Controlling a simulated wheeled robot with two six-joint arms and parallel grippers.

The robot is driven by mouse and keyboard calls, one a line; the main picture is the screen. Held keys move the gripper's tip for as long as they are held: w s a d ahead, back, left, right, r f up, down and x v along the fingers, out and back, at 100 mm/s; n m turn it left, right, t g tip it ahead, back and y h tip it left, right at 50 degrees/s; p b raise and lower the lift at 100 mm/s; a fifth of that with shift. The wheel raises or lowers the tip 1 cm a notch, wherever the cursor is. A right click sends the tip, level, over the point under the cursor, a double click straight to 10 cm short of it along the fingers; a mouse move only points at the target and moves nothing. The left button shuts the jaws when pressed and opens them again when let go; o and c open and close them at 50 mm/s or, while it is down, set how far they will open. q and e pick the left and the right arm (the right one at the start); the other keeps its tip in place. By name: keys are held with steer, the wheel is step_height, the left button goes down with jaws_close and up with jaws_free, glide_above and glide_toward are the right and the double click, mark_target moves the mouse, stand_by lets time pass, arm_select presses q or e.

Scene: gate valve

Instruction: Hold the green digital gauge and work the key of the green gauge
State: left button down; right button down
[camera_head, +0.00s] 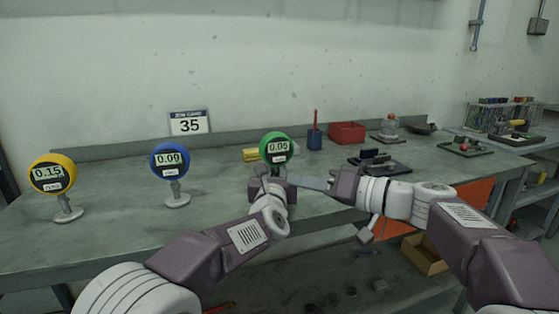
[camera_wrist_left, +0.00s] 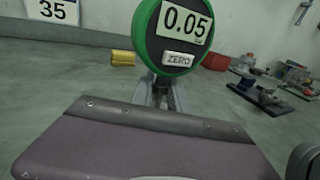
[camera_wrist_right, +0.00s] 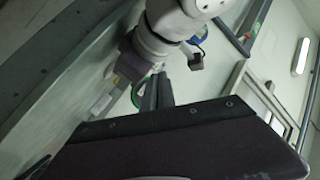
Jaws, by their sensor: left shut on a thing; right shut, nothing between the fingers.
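The green digital gauge (camera_head: 289,141) stands upright near the middle of the bench and reads 0.05. The left wrist view shows its green rim (camera_wrist_left: 145,38) close up, with a pale key marked ZERO (camera_wrist_left: 178,59) below the display. My left gripper (camera_head: 266,177) is shut on the gauge's stem below the round head; its fingers (camera_wrist_left: 160,92) hide most of the stem and the base. My right gripper (camera_head: 304,182) is shut and empty, just right of and below the gauge head, apart from the key. In the right wrist view its fingertips (camera_wrist_right: 155,92) overlap a green arc of the gauge.
A blue gauge (camera_head: 170,162) reading 0.00 and a yellow gauge (camera_head: 52,174) reading 0.15 stand to the left. Behind are a yellow block (camera_head: 251,155), a blue cup (camera_head: 314,140) and a red bin (camera_head: 347,132). A dark fixture (camera_head: 380,163) sits right.

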glide_toward(270, 161)
steer(key=x, duration=0.4)
steer(key=shift+s+a+f, duration=0.1)
steer(key=shift+s+a, duration=0.2)
stand_by(1.7)
steer(key=shift+w+a, duration=0.15)
steer(key=shift+w, duration=0.25)
steer(key=shift+w+a, duration=0.1)
steer(key=shift+w, duration=0.2)
stand_by(0.5)
steer(key=shift+s, duration=0.1)
steer(key=shift+s+d, duration=0.25)
steer(key=shift+s, duration=0.4)
steer(key=shift+s+d, duration=0.25)
steer(key=shift+s, duration=0.55)
steer(key=shift+s+d, duration=0.25)
steer(key=shift+s, duration=0.55)
steer(key=shift+s+d, duration=0.25)
steer(key=shift+s, duration=0.55)
